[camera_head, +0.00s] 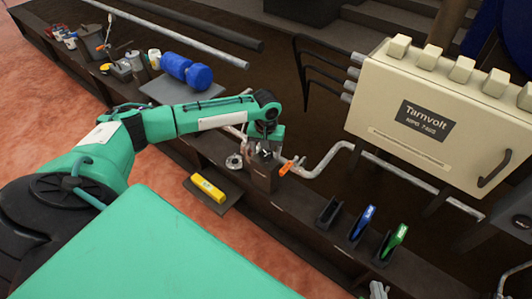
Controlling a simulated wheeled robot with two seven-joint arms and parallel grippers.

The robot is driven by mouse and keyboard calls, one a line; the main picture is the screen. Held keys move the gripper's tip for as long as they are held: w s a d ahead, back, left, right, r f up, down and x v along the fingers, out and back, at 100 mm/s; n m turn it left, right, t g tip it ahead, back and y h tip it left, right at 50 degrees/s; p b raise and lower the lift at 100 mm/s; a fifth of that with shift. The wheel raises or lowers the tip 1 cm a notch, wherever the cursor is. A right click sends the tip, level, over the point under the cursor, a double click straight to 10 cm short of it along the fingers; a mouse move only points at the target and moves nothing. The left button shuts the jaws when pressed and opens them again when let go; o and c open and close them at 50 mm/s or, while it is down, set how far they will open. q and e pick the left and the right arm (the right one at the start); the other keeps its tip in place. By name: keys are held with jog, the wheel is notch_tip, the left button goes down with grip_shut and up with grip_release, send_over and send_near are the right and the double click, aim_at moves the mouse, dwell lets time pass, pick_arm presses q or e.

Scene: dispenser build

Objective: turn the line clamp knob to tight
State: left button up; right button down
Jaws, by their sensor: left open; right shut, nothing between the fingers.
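My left gripper (264,150) points down at the top of a dark box-like block (262,174) on the long dark bench. Its fingers are open, around or just above a small part on the block that they mostly hide. An orange lever-like piece (289,166) sticks out at the block's right side, by a bent grey pipe. My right gripper (378,290) shows only partly at the bottom edge, shut and empty.
A cream cabinet labelled Tarnvolt (440,115) stands at the right. Dark holders with a blue item (363,220) and a green item (394,240) sit on the bench. A yellow block (208,188) lies on a front shelf. Blue cylinders (187,71) lie behind my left arm.

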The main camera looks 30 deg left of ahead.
pick_arm(q)
jog(key=shift+f, duration=0.4)
jog(key=c, duration=1)
